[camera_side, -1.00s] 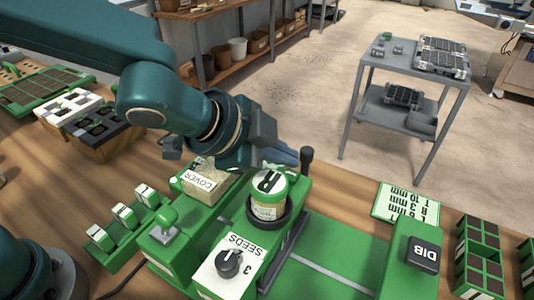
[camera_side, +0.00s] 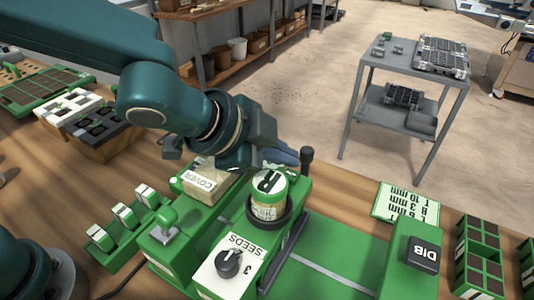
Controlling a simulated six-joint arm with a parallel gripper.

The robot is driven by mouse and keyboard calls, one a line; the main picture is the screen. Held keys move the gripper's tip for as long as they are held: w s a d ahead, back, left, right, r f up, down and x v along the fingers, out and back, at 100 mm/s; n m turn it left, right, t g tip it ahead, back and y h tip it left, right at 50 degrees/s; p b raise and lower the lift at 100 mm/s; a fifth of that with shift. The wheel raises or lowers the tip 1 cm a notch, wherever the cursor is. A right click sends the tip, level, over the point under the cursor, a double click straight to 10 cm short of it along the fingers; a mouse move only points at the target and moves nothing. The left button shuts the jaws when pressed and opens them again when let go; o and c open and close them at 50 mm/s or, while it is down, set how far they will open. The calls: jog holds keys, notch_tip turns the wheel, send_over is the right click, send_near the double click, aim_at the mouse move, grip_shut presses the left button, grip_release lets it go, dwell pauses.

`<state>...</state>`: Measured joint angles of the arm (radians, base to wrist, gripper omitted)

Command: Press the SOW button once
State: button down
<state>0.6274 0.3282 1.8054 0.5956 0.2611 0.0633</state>
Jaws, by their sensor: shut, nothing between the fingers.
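No button marked SOW can be read in this view. The green seeder (camera_side: 340,240) stands on the wooden bench, with a black key marked DIB (camera_side: 422,254) at its right and a block marked COVER (camera_side: 205,180) at its left. A SEEDS dial (camera_side: 229,263) is at its front, and a jar with a green-rimmed lid marked R (camera_side: 268,195) sits in a dark ring. My gripper (camera_side: 285,157) is shut and empty at the back of the seeder, behind the jar. Its fingertips are partly hidden, so contact with anything there cannot be told.
A green knob (camera_side: 168,220) stands left of the dial. A dark upright handle (camera_side: 307,158) rises close to the right of my gripper. Seed trays (camera_side: 478,255) stand at the right. A grey cart (camera_side: 410,90) stands beyond the bench.

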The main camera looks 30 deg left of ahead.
jog(key=shift+f, duration=0.1)
dwell(0.7)
jog(key=shift+f, duration=0.35)
jog(key=shift+f, duration=0.5)
dwell(0.6)
jog(key=shift+r, duration=0.95)
jog(key=shift+r, duration=2.5)
